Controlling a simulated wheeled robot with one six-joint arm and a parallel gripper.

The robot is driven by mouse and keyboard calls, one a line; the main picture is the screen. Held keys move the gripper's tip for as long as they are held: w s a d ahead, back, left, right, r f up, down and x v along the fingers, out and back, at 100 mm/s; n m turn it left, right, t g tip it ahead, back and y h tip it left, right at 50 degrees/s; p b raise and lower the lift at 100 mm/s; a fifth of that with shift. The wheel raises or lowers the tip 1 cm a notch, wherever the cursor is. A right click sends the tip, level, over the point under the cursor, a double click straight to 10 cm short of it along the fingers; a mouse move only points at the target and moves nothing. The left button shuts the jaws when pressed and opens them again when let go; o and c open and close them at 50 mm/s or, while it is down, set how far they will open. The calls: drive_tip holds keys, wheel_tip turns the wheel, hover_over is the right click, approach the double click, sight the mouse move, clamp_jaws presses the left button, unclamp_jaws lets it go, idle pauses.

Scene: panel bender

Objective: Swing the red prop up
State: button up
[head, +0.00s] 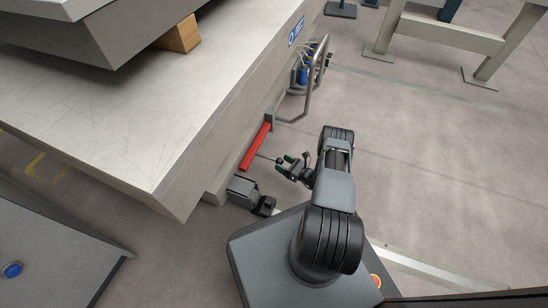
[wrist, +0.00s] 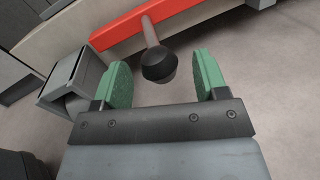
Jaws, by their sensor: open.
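The red prop (head: 256,146) is a red bar low along the side of the machine bed in the head view. In the wrist view the red prop (wrist: 130,30) crosses the top of the picture. A thin metal rod with a black ball knob (wrist: 159,65) sticks out from it towards my gripper. My gripper (head: 286,162) is open beside the machine. In the wrist view its green-padded fingers (wrist: 164,85) stand apart, with the knob between and slightly beyond their tips. They do not appear to touch the knob.
The machine bed (head: 120,110) overhangs on the left. A grey box-shaped bracket (head: 243,190) sits just below the prop and also shows left of my fingers in the wrist view (wrist: 75,82). A curved metal rail (head: 314,85) guards blue fittings (head: 303,75).

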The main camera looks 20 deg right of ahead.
drive_tip(key=shift+x, duration=1)
drive_tip(key=shift+a, duration=0.15)
drive_tip(key=shift+a, duration=0.1)
clamp_jaws()
